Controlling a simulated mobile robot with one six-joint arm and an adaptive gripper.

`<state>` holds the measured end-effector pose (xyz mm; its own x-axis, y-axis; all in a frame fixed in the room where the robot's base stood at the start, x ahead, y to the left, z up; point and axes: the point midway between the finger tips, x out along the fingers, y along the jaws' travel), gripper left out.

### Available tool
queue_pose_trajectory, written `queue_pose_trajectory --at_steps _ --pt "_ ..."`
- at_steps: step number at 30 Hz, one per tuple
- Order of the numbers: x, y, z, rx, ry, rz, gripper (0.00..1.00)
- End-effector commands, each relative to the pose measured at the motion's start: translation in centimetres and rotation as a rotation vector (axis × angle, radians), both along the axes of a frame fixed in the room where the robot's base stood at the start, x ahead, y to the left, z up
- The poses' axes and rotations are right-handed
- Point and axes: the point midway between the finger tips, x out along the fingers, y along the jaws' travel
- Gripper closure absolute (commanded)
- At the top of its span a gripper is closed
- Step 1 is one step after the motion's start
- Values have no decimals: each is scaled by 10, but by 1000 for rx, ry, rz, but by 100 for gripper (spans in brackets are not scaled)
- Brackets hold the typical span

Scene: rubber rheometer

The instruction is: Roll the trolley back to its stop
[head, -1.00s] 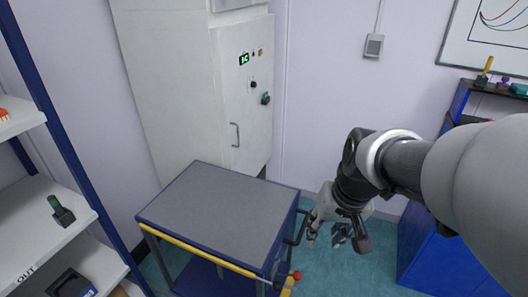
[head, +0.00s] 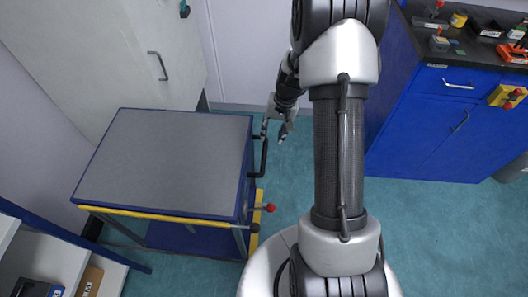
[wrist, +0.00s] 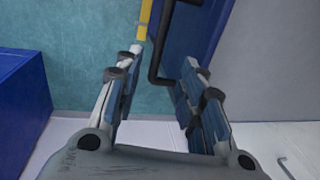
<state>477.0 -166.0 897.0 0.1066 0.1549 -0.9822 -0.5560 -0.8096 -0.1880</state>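The trolley has a grey top (head: 165,160), a blue frame and a yellow rail (head: 150,212) along its near edge. A black bent handle (head: 264,158) sticks out from its right side. My gripper (head: 274,133) is beside the far part of this handle. In the wrist view my gripper (wrist: 162,60) has its two fingers spread. The handle (wrist: 155,62) shows between the fingertips there, with no finger closed on it. Whether a finger touches it, I cannot tell. The stop is not identifiable in these frames.
A pale cabinet (head: 110,65) stands behind the trolley. A red knob (head: 271,208) and a black knob (head: 255,229) stick out at its near right corner. A shelf (head: 60,250) is at lower left. A blue bench (head: 430,125) stands right, with open floor between.

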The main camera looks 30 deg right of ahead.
Motion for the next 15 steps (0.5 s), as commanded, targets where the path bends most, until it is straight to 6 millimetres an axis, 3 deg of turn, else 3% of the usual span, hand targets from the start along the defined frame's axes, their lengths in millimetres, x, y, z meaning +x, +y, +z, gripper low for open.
queue_pose_trajectory --at_steps 1,6,15 --pt "0 3 -16 1 4 1 64" --pt "4 9 -53 1 3 2 64" --pt "11 17 -109 1 1 1 64"
